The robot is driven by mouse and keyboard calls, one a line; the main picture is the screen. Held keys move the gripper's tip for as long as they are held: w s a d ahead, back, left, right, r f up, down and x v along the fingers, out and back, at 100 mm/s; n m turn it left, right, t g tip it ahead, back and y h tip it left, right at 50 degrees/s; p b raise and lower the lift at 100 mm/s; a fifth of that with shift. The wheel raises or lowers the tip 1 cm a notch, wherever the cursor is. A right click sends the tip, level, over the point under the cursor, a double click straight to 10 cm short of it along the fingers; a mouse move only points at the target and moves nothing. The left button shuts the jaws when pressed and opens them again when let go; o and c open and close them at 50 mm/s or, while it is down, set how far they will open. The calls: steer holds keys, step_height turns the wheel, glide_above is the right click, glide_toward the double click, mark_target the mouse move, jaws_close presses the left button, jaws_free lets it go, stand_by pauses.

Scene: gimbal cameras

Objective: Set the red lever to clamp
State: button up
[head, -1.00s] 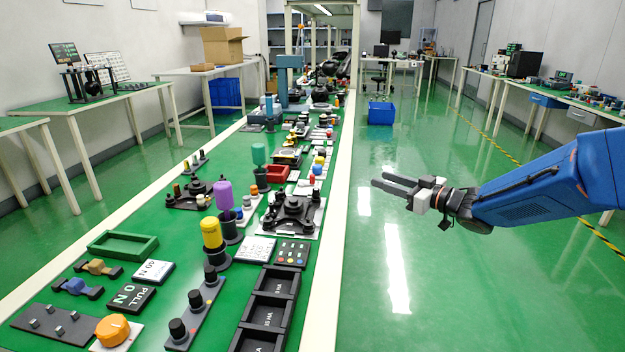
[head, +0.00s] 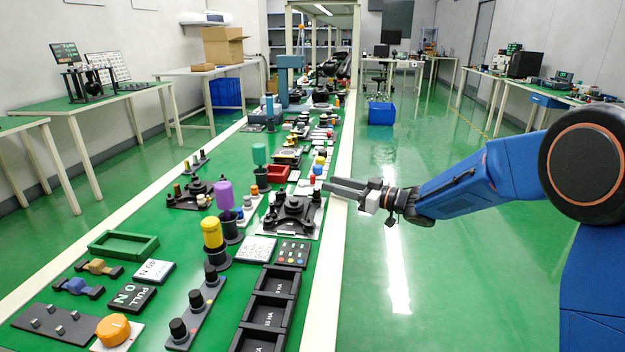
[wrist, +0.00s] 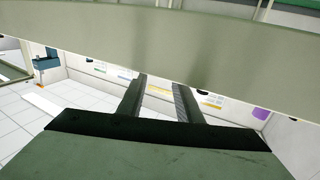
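My gripper (head: 343,188) is at the bench's right edge in the head view, pointing left. In the wrist view, the two dark fingers (wrist: 160,88) stand apart with nothing between them, so it is open and empty. I cannot pick out a red lever for certain. A small red-topped part (head: 312,180) sits on the bench just left of the fingertips, too small to identify. A black clamp-like fixture (head: 293,208) on a grey plate lies left of and nearer than the fingertips. No clamp marking is readable.
The long green bench (head: 190,262) is crowded with knobs, trays and fixtures. A tall purple cylinder (head: 224,195) and a yellow one (head: 212,233) rise from it. A pale beam (wrist: 160,35) crosses the wrist view close by. The floor right of the bench (head: 450,260) is clear.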

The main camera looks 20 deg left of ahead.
mark_target(313, 183)
steer(key=a, duration=0.5)
steer(key=w+a, duration=0.1)
steer(key=a, duration=0.2)
steer(key=shift+w, duration=0.1)
jaws_close()
